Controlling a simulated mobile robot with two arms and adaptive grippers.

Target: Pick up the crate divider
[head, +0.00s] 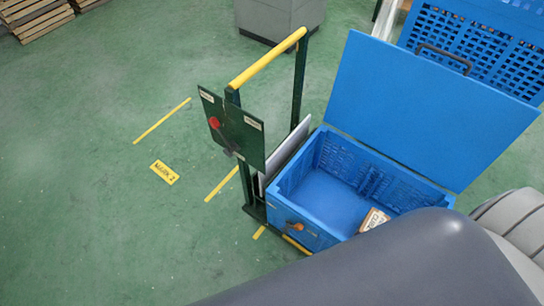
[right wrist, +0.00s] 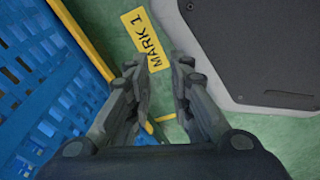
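A blue crate (head: 283,183) stands open-topped on a trolley in the head view, with a large blue lid-like panel (head: 425,110) raised along its far right side. A thin pale grey panel (head: 288,155) stands on edge between the crate and the trolley's handle frame. It may be the divider, but I cannot tell for sure. No divider shows inside the visible part of the crate. My right gripper (right wrist: 158,66) is open and empty in the right wrist view, above the green floor beside a blue slatted wall. My left gripper is not in view.
The trolley has a yellow handle bar (head: 268,58) and a dark green control board (head: 232,128) with a red button. A small box (head: 374,219) lies in the crate. A blue perforated crate (head: 480,45) stands behind. Free floor (head: 80,180) lies left.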

